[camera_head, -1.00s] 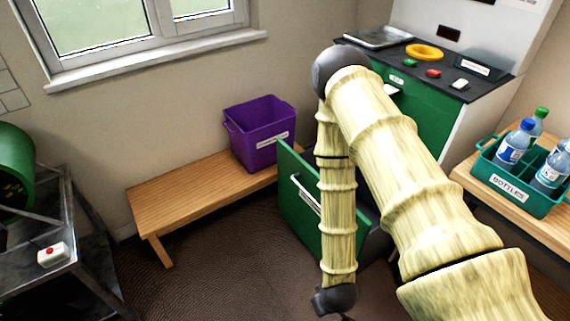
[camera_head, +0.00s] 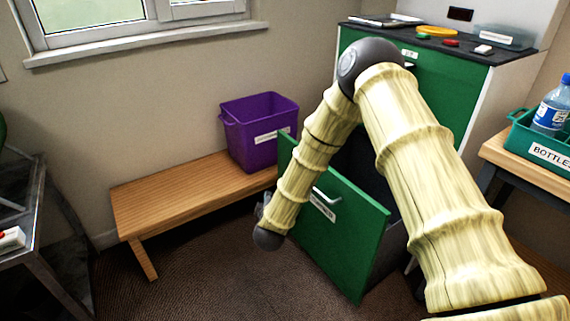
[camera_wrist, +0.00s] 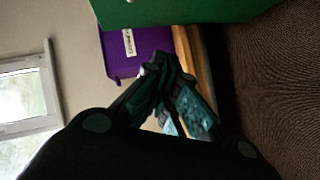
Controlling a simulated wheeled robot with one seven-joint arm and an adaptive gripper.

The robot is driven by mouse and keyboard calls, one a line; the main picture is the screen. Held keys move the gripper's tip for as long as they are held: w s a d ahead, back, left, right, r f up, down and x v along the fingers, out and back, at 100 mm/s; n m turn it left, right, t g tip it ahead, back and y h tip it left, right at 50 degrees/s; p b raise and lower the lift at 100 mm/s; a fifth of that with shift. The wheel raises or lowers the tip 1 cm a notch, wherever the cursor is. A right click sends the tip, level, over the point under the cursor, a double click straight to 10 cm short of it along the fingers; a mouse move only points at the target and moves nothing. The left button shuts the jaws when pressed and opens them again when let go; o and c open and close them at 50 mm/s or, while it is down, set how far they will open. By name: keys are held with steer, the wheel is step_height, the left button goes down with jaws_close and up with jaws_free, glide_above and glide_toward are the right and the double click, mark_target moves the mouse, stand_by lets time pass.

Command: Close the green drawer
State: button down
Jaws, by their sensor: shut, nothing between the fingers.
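The green drawer (camera_head: 341,238) is pulled well out of the green cabinet (camera_head: 440,93), and its dark inside shows behind the front panel. The front carries a pale bar handle (camera_head: 326,198) and a white label. My forearm crosses the left part of the front. My gripper (camera_head: 262,203) is left of the drawer front, mostly hidden by my wrist. In the wrist view my gripper (camera_wrist: 166,62) is shut and empty, its fingertips together. A green panel (camera_wrist: 185,10), seemingly the drawer front, lies along the top edge there, apart from the fingers.
A purple bin (camera_head: 258,130) stands on a wooden bench (camera_head: 165,198) left of the drawer. A green bottle crate (camera_head: 540,150) is on a table at right. A dark metal rack (camera_head: 40,250) stands at left. Carpet (camera_head: 210,285) before the drawer is clear.

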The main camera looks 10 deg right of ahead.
steer(key=w+d+r+n+t+h+b, duration=0.1)
steer(key=w+r+t+h+b, duration=0.1)
steer(key=w+r+h+b, duration=0.45)
steer(key=y+b, duration=0.2)
steer(key=b, duration=0.3)
glide_toward(288, 141)
steer(key=w, duration=0.4)
steer(key=shift+w+d+f+b, duration=0.1)
steer(key=shift+d+b, duration=0.15)
steer(key=shift+d, duration=0.2)
steer(key=shift+w+d+f+b, duration=0.1)
steer(key=shift+d+f+b, duration=0.1)
steer(key=shift+d, duration=0.25)
steer(key=shift+d+r+p, duration=0.15)
steer(key=shift+r+p, duration=0.1)
steer(key=shift+p, duration=0.3)
